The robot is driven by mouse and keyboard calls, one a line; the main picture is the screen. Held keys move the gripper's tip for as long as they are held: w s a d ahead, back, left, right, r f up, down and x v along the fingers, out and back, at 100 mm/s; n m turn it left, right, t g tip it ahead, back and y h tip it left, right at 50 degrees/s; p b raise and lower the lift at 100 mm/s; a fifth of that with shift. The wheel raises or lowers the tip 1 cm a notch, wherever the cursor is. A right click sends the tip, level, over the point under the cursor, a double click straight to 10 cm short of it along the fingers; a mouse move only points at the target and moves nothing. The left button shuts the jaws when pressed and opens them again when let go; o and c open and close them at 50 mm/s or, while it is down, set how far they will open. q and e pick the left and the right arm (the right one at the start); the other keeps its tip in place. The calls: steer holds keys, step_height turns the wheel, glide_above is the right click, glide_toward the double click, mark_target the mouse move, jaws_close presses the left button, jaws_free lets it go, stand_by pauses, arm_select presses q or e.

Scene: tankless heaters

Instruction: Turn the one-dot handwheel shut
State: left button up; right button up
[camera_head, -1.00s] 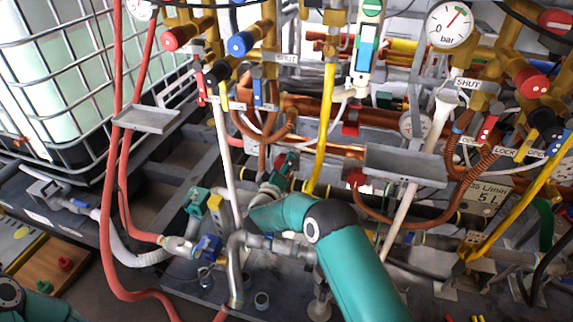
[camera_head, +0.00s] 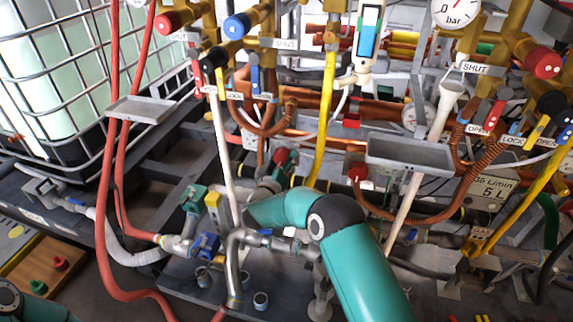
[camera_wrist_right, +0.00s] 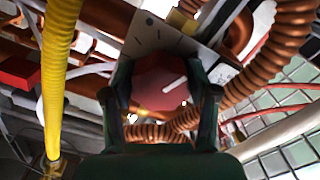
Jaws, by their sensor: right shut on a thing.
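A red handwheel (camera_wrist_right: 160,82) with a white line on its face sits between the two dark fingers of my right gripper (camera_wrist_right: 165,104) in the right wrist view. The fingers are shut on it, one on each side. In the head view the red handwheel (camera_head: 281,155) is small and partly covered by the right gripper (camera_head: 284,166), beyond my teal forearm. A pale plate with dark marks (camera_wrist_right: 160,36) lies behind the wheel; I cannot make out a single dot. My left gripper is not in view.
A yellow pipe (camera_head: 326,120) and a white pipe (camera_head: 224,150) run close beside the right gripper. Grey trays (camera_head: 410,153) stick out at the right and left. Corrugated copper hose (camera_wrist_right: 285,50) passes near the right finger. Red hoses (camera_head: 112,190) hang at the left.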

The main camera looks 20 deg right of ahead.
steer(key=m+b, duration=0.3)
steer(key=shift+a+f+m, duration=0.2)
steer(key=shift+a+m, duration=0.1)
steer(key=m+b, duration=0.4)
steer(key=shift+m, duration=0.3)
steer(key=m+b, duration=0.3)
steer(key=m, duration=0.1)
steer(key=shift+f+m+b, duration=0.1)
steer(key=shift+m+b, duration=0.2)
steer(key=shift+b, duration=0.1)
steer(key=m+b, duration=0.3)
steer(key=shift+d+f+m, duration=0.1)
steer(key=shift+d+m, duration=0.05)
steer(key=shift+m, duration=0.15)
steer(key=m+b, duration=0.9)
steer(key=m, duration=0.1)
steer(key=shift+m+b, duration=0.8)
steer(key=shift+m, duration=0.4)
steer(key=shift+r+m+b, duration=0.25)
steer(key=shift+m+b, duration=0.15)
steer(key=shift+m, duration=1)
